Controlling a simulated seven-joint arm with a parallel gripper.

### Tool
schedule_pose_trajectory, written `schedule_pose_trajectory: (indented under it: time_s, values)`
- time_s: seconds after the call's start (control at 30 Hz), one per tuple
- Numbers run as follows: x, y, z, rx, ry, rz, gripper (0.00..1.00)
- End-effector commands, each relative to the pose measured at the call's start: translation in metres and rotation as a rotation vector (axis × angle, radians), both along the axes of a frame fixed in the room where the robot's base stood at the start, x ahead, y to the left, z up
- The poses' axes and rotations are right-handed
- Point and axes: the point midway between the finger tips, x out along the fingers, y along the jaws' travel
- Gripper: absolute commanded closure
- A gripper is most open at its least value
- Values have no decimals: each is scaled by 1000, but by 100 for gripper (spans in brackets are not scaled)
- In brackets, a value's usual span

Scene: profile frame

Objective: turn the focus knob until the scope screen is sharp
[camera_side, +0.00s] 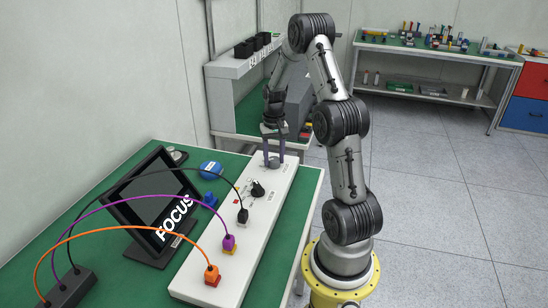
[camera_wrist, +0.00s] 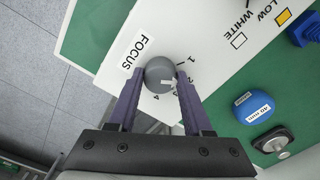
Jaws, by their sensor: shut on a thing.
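The focus knob (camera_wrist: 158,72) is grey and round, on a white panel (camera_wrist: 206,50) beside a FOCUS label (camera_wrist: 138,52). The scope screen (camera_side: 150,200) stands tilted left of the panel.
Black, purple and orange cables arch from a dark box (camera_side: 70,288) to plugs on the panel, passing before the screen. A black knob (camera_side: 258,188) stands mid-panel. A shelf unit (camera_side: 240,66) stands behind my gripper.

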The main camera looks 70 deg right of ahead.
Motion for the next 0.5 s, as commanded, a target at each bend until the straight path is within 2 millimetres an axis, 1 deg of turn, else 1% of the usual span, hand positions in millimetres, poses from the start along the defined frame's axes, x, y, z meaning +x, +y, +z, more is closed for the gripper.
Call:
schedule_pose_trajectory:
  time_s: [0.23, 0.5]
  values:
    - [1, -1, 2, -3, -1, -136, 100]
    - [0, 0, 1, -2, -1, -202, 100]
